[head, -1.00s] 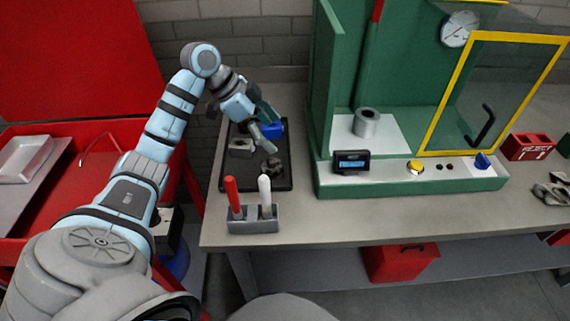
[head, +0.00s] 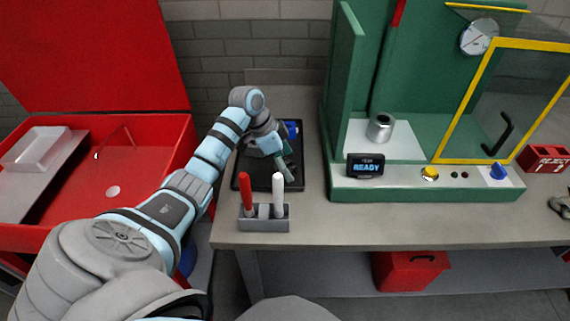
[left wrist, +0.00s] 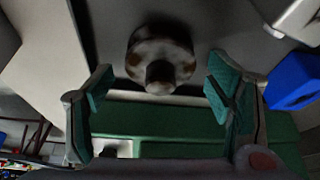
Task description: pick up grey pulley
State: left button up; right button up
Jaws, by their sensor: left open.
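A round grey part with brownish spots and a dark hub, apparently the pulley, shows blurred in the left wrist view (left wrist: 160,55). It lies between and beyond the open fingers of my left gripper (left wrist: 162,100), apart from both. In the head view my left gripper (head: 286,170) points down over the black tray (head: 243,183), and hides the part there. A blue part (head: 292,128) is behind the gripper; it also shows at the right of the left wrist view (left wrist: 292,82). My right gripper is not in view.
A holder (head: 263,224) with a red and a white marker stands in front of the tray. The green test machine (head: 440,188) stands close on the right, with a grey metal cylinder (head: 380,128) inside. A red cabinet (head: 150,150) is at the left.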

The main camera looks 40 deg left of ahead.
pick_arm(q)
jog(key=c, duration=1.6)
